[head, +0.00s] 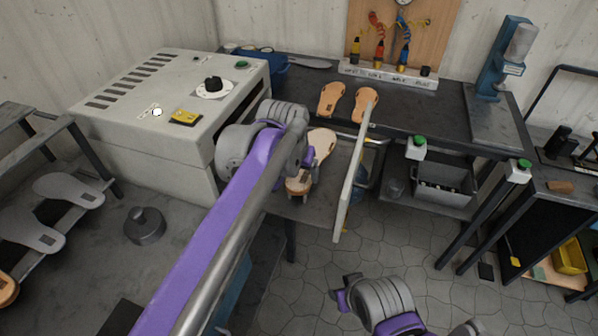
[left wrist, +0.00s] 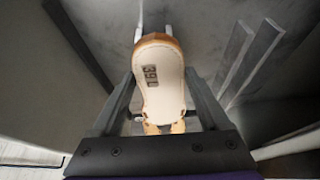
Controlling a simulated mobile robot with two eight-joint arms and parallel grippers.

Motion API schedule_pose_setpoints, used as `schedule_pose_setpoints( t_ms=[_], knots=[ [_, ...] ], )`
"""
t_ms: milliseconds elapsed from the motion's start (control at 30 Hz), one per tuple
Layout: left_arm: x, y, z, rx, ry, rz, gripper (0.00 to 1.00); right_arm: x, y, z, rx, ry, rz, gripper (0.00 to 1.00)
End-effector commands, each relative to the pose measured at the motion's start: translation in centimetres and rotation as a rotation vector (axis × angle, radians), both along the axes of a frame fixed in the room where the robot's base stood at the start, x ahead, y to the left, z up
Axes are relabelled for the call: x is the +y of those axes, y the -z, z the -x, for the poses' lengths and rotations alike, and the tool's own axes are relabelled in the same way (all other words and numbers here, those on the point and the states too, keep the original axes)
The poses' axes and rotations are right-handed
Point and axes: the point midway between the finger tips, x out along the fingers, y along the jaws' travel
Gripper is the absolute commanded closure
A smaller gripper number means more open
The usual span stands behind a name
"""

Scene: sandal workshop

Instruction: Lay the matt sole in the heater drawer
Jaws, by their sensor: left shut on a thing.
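A pale sole with a tan edge (head: 322,142) is in my left gripper (head: 303,172), over the open heater drawer. My arm hides part of the drawer. I cannot tell if the sole touches the drawer floor. My right gripper (head: 342,292) is low over the floor, away from the drawer.
Two tan soles (head: 328,99) lie on the dark bench behind the drawer. Grey soles (head: 69,190) lie on a rack at the left. A grey bin (head: 443,190) sits under the bench.

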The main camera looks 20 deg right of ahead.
Motion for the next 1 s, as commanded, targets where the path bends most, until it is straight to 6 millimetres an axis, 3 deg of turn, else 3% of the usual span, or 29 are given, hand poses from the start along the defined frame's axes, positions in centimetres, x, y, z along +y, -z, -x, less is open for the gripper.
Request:
schedule_pose_setpoints(
  t_ms=[467, 500, 600, 867, 1000],
  knots=[
    [0.0, 0.5, 0.0, 0.000, 0.000, 0.000, 0.84, 0.0, 0.1, 0.0, 0.000, 0.000, 0.000, 0.55],
    [0.0, 0.4, 0.0, 0.000, 0.000, 0.000, 0.17, 0.0, 0.1, 0.0, 0.000, 0.000, 0.000, 0.55],
    [0.0, 0.4, 0.0, 0.000, 0.000, 0.000, 0.00, 0.0, 0.1, 0.0, 0.000, 0.000, 0.000, 0.55],
    [0.0, 0.3, 0.1, 0.000, 0.000, 0.000, 0.00, 0.0, 0.1, 0.0, 0.000, 0.000, 0.000, 0.55],
    [0.3, -1.0, 0.5, 0.000, 0.000, 0.000, 0.00, 0.0, -0.1, 0.0, 0.000, 0.000, 0.000, 0.55]
  ],
)
